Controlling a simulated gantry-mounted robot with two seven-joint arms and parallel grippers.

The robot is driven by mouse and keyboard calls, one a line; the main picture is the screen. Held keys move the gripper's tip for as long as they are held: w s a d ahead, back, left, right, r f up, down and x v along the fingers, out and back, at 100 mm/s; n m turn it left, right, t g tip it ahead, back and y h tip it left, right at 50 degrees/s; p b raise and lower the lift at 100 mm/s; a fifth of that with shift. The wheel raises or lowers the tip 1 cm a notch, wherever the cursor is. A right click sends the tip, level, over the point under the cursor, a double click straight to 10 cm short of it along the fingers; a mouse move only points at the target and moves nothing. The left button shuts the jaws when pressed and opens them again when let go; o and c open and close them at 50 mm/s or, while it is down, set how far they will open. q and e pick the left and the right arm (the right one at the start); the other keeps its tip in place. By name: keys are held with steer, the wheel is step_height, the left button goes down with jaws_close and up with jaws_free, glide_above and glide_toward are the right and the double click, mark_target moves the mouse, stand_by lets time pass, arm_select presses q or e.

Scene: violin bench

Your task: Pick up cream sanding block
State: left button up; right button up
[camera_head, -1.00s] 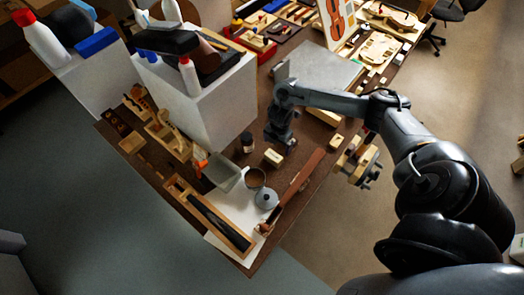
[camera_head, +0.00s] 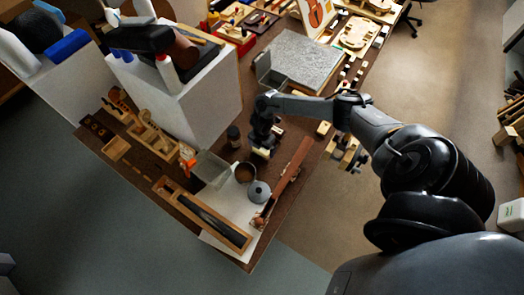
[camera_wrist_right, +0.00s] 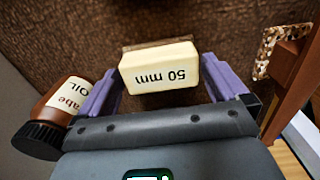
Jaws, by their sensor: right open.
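A cream sanding block (camera_wrist_right: 160,70) marked "50 mm" lies on the dark brown bench, with a thin brown layer along its far edge. In the head view the block (camera_head: 262,152) is partly hidden by my right gripper (camera_head: 264,142). In the right wrist view my right gripper (camera_wrist_right: 161,66) is open, with one purple finger on each side of the block. The right finger is very close to the block; a gap shows at the left. Whether either finger touches it I cannot tell. My left gripper is not in view.
A brown oil bottle (camera_wrist_right: 62,108) with a black cap stands just outside the left finger; it also shows in the head view (camera_head: 233,134). A round pot (camera_head: 245,173), a grey lidded pot (camera_head: 259,191) and a long reddish-brown piece (camera_head: 290,172) lie nearby. A tall white box (camera_head: 195,100) stands left.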

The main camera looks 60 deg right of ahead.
mark_target(262, 148)
steer(key=shift+f, duration=0.55)
steer(key=shift+c, duration=0.5)
steer(key=c, duration=0.7)
steer(key=shift+r, duration=0.2)
steer(key=shift+r, duration=0.55)
step_height(262, 148, up, 3)
steer(key=shift+d+f+p, duration=0.1)
steer(key=shift+f+p, duration=0.05)
steer(key=shift+p, duration=0.25)
steer(key=shift+s+d+r+p, duration=0.1)
steer(key=shift+s+r+p, duration=0.25)
steer(key=shift+s+r, duration=1.2)
steer(key=shift+s+a+r+p, duration=0.1)
steer(key=shift+s+r+p, duration=0.45)
steer(key=shift+s, duration=1.85)
steer(key=shift+s+d+r+p, duration=0.1)
steer(key=shift+s+r, duration=1.25)
steer(key=shift+s, duration=0.6)
